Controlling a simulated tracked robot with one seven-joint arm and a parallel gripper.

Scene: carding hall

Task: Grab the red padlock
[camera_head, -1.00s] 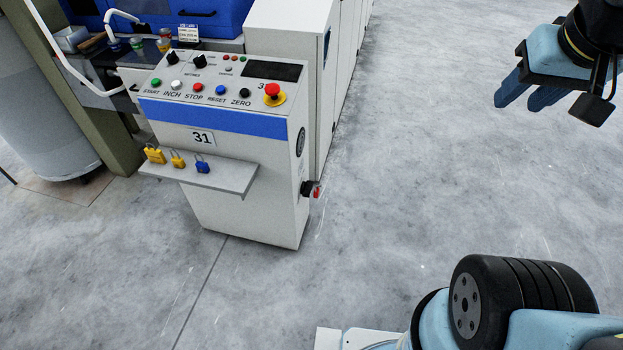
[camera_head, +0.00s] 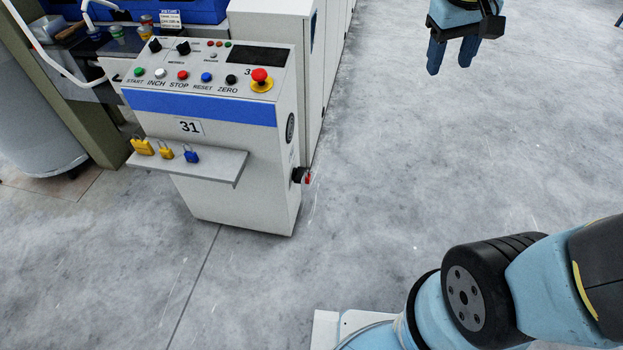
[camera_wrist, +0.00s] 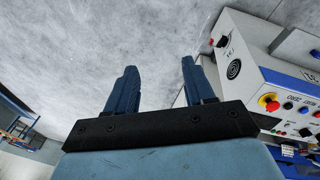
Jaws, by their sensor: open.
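A small red item (camera_head: 308,177), which looks like the red padlock, is at a black rotary switch (camera_head: 298,175) on the right side of the control console (camera_head: 262,150). It is too small to tell how it is attached. In the wrist view a red spot (camera_wrist: 211,42) shows beside the black switch (camera_wrist: 222,41), at upper right. My gripper (camera_head: 451,58) is open and empty, above the floor at upper right, well apart from the console. Its two blue fingers also show in the wrist view (camera_wrist: 159,68), spread with bare floor between them.
A shelf (camera_head: 215,166) on the console front holds two yellow padlocks (camera_head: 143,147) (camera_head: 166,151) and a blue padlock (camera_head: 191,154). A red emergency button (camera_head: 260,75) sits on the console top. The floor right of the console is clear.

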